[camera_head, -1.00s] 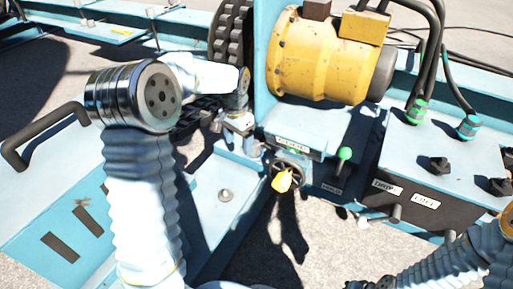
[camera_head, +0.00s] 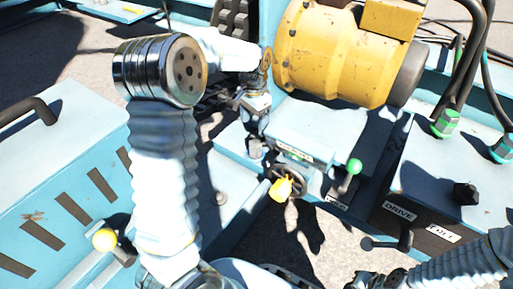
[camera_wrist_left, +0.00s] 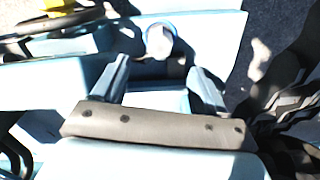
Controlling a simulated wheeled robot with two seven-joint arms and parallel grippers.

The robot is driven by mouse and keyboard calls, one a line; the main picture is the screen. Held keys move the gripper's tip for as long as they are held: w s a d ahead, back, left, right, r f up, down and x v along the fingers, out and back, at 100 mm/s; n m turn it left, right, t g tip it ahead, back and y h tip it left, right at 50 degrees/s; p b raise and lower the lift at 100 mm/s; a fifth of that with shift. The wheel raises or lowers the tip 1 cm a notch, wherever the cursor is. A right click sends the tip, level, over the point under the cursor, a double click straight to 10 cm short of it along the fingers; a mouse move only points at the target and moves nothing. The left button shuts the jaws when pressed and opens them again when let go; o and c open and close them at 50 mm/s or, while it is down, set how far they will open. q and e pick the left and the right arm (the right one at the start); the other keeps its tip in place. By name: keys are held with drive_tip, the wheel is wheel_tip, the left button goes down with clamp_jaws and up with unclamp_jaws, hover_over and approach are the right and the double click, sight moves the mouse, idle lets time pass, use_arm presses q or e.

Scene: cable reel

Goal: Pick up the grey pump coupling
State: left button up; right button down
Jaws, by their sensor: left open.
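The grey coupling, a short round cylinder (camera_head: 255,147), stands upright on the light blue frame just below my left gripper (camera_head: 255,124) in the head view. In the left wrist view the cylinder (camera_wrist_left: 159,38) shows its pale round top just beyond the fingertips, roughly centred between them. My left gripper (camera_wrist_left: 159,67) is open, with a finger on each side and nothing held. Whether a finger touches the coupling cannot be told. My right arm shows at the lower right; its dark end (camera_head: 376,280) is cut by the lower edge and its jaws are unclear.
A yellow motor (camera_head: 335,50) stands just behind and right of the gripper. A yellow-handled valve wheel (camera_head: 284,188) and green-knobbed lever (camera_head: 354,166) are close in front. A control box (camera_head: 445,190) with cables is at right. A striped blue cover (camera_head: 60,205) lies left.

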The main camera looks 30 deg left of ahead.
use_arm(q)
wheel_tip(320, 180, down, 11)
drive_tip(key=shift+r+b, duration=0.2)
drive_tip(key=shift+b, duration=1.05)
drive_tip(key=c, duration=1.2)
wheel_tip(320, 180, up, 11)
drive_tip(key=p, duration=0.3)
drive_tip(key=shift+c, duration=0.2)
wheel_tip(320, 180, up, 4)
drive_tip(key=p, duration=0.4)
hover_over(254, 143)
